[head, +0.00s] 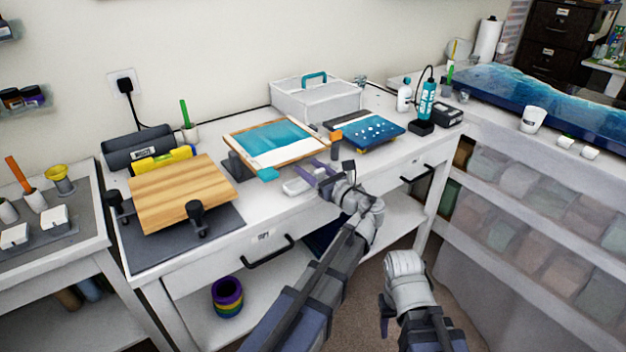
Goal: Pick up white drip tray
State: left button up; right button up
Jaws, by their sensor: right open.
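A small white tray (297,185), which looks like the drip tray, lies at the front edge of the white workbench, below the framed teal-and-white panel. My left gripper (319,177) is at the tray's right end, with its fingers close to it. I cannot tell whether they touch it or how far apart they are. The gripper and wrist hide part of the tray's right side. My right gripper (385,312) is open, low in front of the bench and away from the tray.
The framed panel (275,143) stands tilted behind the tray, with a teal piece (264,174) at its lower edge. A wooden board (183,192) lies to the left. A blue dotted panel (364,133) and teal bottle (427,101) are to the right. Drawer handles (268,252) jut from the bench front.

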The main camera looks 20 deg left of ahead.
pick_arm(q)
grip_shut()
jog(key=shift+r, duration=0.2)
pick_arm(e)
jog(key=shift+d+r, duration=0.1)
jog(key=shift+r, duration=0.05)
dwell(0.3)
